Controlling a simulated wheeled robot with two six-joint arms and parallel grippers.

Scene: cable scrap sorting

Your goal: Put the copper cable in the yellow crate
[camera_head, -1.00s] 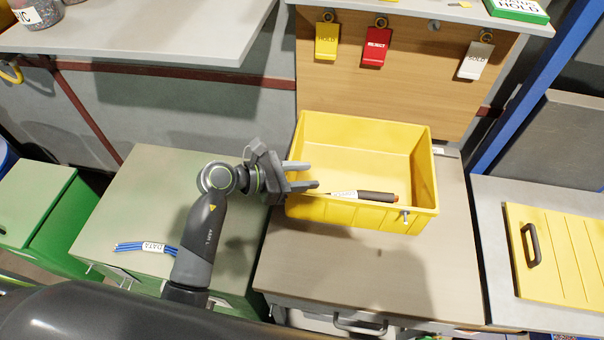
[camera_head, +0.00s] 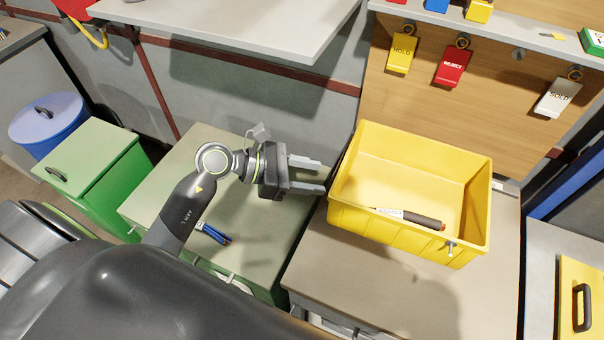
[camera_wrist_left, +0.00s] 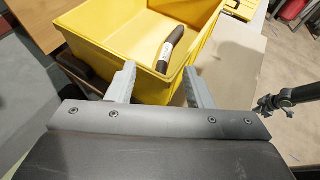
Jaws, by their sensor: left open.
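The copper cable seems to be the dark brown piece (camera_head: 425,220) with an orange-copper end and a white label. It lies inside the yellow crate (camera_head: 400,232), low near the front wall. The wrist view also shows this brown piece (camera_wrist_left: 173,48) within the crate (camera_wrist_left: 105,30). My left gripper (camera_head: 322,175) is open and empty, just left of the crate and apart from the cable. In the wrist view its two fingers (camera_wrist_left: 160,82) are spread, pointing towards the crate. A dark jointed part at the wrist view's right edge may be my right arm; its jaws are unclear.
A blue cable bundle (camera_head: 213,233) lies on the green-topped cabinet (camera_head: 160,200) left of the crate. Yellow, red and white tags hang on the wooden board (camera_head: 395,92) behind. The bench (camera_head: 345,270) in front of the crate is clear.

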